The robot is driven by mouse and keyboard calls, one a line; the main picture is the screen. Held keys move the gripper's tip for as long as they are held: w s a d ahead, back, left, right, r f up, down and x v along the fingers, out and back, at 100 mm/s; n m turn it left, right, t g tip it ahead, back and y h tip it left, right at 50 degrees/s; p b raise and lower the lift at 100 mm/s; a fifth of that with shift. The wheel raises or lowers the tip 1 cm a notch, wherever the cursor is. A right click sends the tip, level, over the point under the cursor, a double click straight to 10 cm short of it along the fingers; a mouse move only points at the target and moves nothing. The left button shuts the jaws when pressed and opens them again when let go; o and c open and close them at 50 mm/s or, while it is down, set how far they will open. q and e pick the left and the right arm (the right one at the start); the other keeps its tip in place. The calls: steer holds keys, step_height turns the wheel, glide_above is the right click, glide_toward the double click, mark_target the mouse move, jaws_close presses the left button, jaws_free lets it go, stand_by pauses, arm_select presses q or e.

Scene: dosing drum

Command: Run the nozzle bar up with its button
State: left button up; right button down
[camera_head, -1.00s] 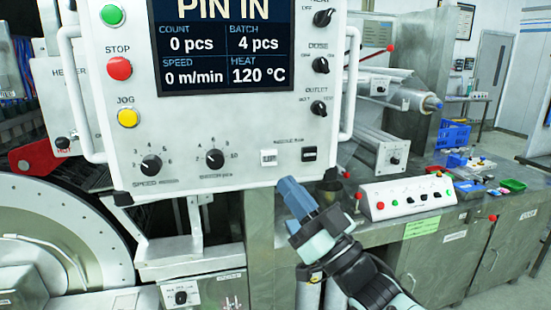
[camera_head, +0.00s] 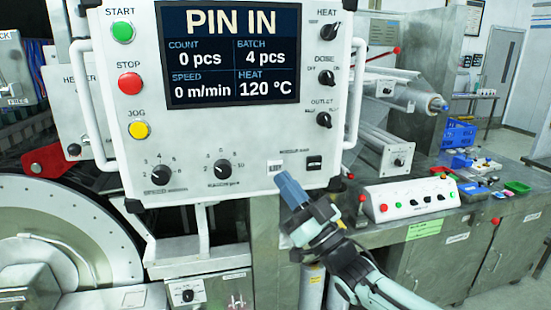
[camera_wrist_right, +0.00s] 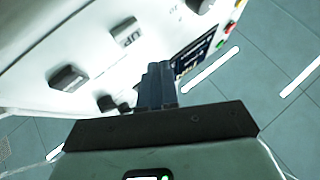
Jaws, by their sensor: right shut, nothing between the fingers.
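The control panel (camera_head: 220,135) hangs at the centre of the head view, and its screen reads PIN IN. At its lower right are a white button (camera_head: 276,167) and a black button (camera_head: 314,163). In the wrist view the white button (camera_wrist_right: 126,33) shows the letters UP. My right gripper (camera_head: 288,186) is shut and empty, its blue-grey fingertips just below and right of the white button in the head view. In the wrist view the fingertips (camera_wrist_right: 157,75) appear apart from the button. The nozzle bar cannot be made out. My left gripper is out of view.
Two dial knobs (camera_head: 222,169) sit left of the buttons. White handles (camera_head: 356,85) flank the panel. A white button box (camera_head: 411,199) stands on the bench at right. A large drum wheel (camera_head: 60,245) is at lower left.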

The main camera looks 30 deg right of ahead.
mark_target(275, 167)
steer(key=shift+w+d, duration=0.15)
steer(key=shift+w, duration=0.45)
steer(key=shift+w+d, duration=0.15)
steer(key=shift+w, duration=0.45)
steer(key=shift+w, duration=0.1)
stand_by(1.1)
steer(key=shift+w+d, duration=0.1)
steer(key=shift+w, duration=0.2)
